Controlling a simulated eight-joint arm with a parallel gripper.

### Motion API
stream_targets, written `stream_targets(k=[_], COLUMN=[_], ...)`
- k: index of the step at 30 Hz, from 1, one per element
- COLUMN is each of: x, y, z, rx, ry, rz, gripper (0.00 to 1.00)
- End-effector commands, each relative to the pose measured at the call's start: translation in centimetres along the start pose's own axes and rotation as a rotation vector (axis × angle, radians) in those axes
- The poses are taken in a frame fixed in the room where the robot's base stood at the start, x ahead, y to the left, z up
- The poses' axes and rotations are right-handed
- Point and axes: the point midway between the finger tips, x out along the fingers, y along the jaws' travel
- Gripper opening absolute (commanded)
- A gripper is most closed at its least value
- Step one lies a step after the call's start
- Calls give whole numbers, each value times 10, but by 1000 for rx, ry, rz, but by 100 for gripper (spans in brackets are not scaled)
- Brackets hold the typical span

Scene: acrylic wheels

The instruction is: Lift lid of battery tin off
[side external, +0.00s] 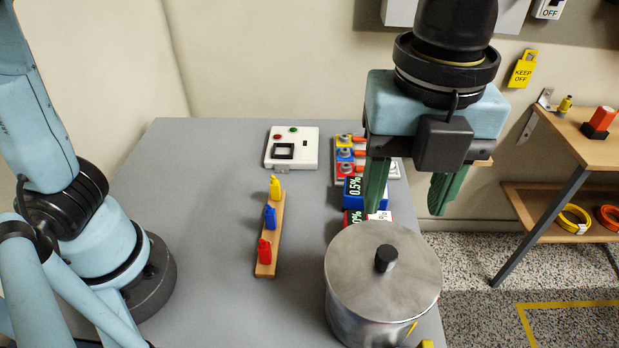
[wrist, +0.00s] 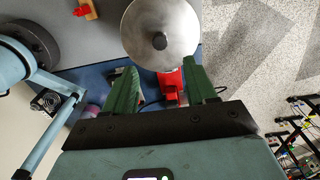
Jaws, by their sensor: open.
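The battery tin (side external: 365,322) is a round metal pot at the front right of the grey table. Its flat metal lid (side external: 350,275) sits on it, with a black knob (side external: 386,258) near the middle. In the wrist view the lid (wrist: 140,25) and its knob (wrist: 159,41) show at the top, beyond the fingertips. My gripper (side external: 407,207) is open and empty, with green fingers pointing down. It is apart from the knob, above and behind the tin in the side view. In the wrist view my gripper (wrist: 161,70) has its fingers spread either side of the knob's line.
A wooden rack (side external: 265,262) with yellow, blue and red pieces stands left of the tin. Blue (side external: 372,197) and red boxes stand behind it, near a white switch panel (side external: 291,148). In the wrist view a red object (wrist: 171,84) lies beside the tin.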

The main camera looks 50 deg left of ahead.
Motion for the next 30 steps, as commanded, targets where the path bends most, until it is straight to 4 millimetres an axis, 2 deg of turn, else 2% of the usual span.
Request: stream_targets(k=[9,15,21,30], x=[52,78,92,95], y=[0,0,0,0], z=[0,0,0,0], rx=[-2,-3,-3,-3], ry=[1,2,2,2], rz=[-2,-2,-2,-2], gripper=[56,56,56,56])
